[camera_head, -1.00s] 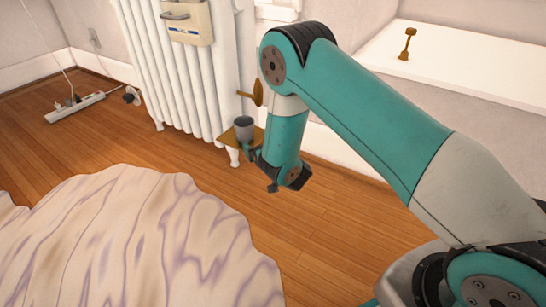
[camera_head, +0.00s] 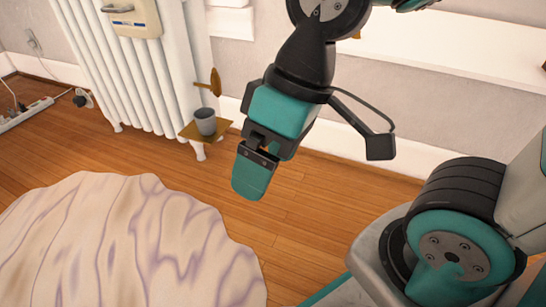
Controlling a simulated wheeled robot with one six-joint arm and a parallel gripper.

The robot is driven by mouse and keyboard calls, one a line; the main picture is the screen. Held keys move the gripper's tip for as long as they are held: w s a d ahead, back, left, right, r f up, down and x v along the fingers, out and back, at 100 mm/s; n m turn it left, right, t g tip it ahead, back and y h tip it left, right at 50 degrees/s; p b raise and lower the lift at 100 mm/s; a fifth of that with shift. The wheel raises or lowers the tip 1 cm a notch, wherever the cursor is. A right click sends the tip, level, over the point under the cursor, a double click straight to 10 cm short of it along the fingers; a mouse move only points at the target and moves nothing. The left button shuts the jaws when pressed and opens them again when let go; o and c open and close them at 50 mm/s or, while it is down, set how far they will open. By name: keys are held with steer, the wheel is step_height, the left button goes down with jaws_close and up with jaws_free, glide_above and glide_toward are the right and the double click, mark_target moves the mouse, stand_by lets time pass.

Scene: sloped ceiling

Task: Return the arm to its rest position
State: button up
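My gripper (camera_head: 255,176) hangs in the upper middle of the head view, pointing down and slightly left above the wooden floor. It is seen from the side, so the gap between its fingers does not show. I see nothing held in it. My arm is folded up, with its upper part beyond the top edge of the picture. A grey cup (camera_head: 205,121) stands upright on a small brown shelf (camera_head: 222,124), left of my gripper and apart from it.
A white radiator (camera_head: 130,75) stands against the wall at upper left. A brass-coloured piece (camera_head: 215,82) is above the cup. A cream, purple-veined surface (camera_head: 120,240) fills the lower left. A power strip (camera_head: 25,113) lies on the floor at far left. Open floor (camera_head: 300,225) lies below my gripper.

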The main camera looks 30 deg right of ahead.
steer(key=shift+s+d+r, duration=0.1)
steer(key=shift+s, duration=0.35)
step_height(320, 180, up, 57)
steer(key=p, duration=5.7)
